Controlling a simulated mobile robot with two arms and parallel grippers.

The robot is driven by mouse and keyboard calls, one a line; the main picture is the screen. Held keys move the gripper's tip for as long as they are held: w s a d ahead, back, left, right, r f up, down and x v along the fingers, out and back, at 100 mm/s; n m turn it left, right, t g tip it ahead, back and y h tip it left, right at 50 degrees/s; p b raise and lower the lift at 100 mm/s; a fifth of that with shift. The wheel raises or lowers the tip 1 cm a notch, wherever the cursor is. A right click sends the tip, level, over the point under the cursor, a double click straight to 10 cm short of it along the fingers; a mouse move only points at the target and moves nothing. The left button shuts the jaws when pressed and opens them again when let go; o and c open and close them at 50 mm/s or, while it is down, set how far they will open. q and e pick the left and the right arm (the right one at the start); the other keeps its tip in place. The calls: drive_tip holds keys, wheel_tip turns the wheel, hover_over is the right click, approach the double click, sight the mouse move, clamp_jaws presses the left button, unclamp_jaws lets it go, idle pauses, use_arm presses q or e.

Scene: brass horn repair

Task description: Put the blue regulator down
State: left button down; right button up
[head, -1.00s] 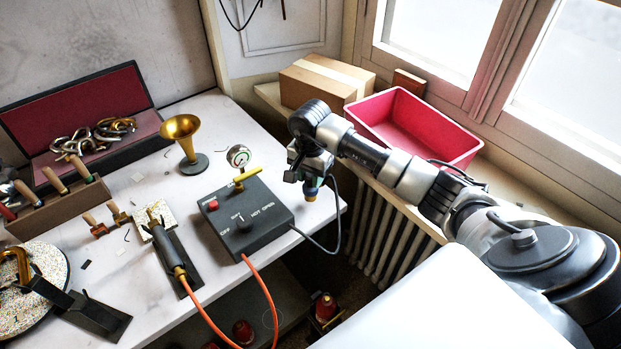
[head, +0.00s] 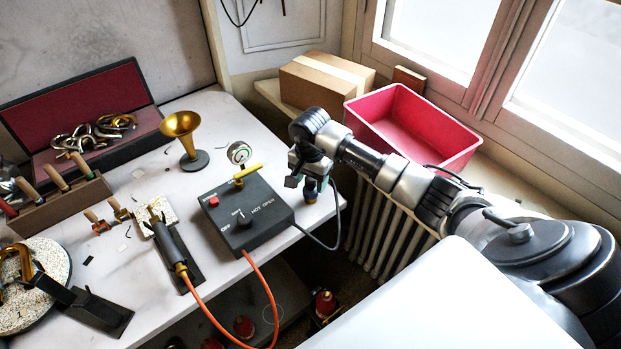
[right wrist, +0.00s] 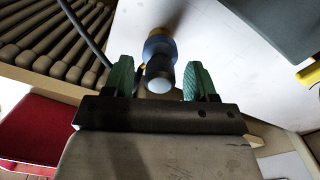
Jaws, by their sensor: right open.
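The blue regulator (head: 311,191) is a small blue and dark piece with a brass-coloured lower end. It is upright at the bench's right edge, right of the grey hot-gas box (head: 262,218); its base seems to touch the white bench top (head: 322,210). My right gripper (head: 306,180) is around its upper part. In the right wrist view the regulator (right wrist: 160,60) lies between the two green fingers (right wrist: 160,80), with a gap on each side, so the gripper is open. My left gripper is not in view.
A dark hose (head: 335,235) curves close beside the regulator. A radiator (head: 385,235) and a red bin (head: 415,125) are beyond the bench edge.

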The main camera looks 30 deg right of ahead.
drive_tip(key=shift+r, duration=0.6)
wheel_tip(320, 180, up, 11)
drive_tip(key=b, duration=0.3)
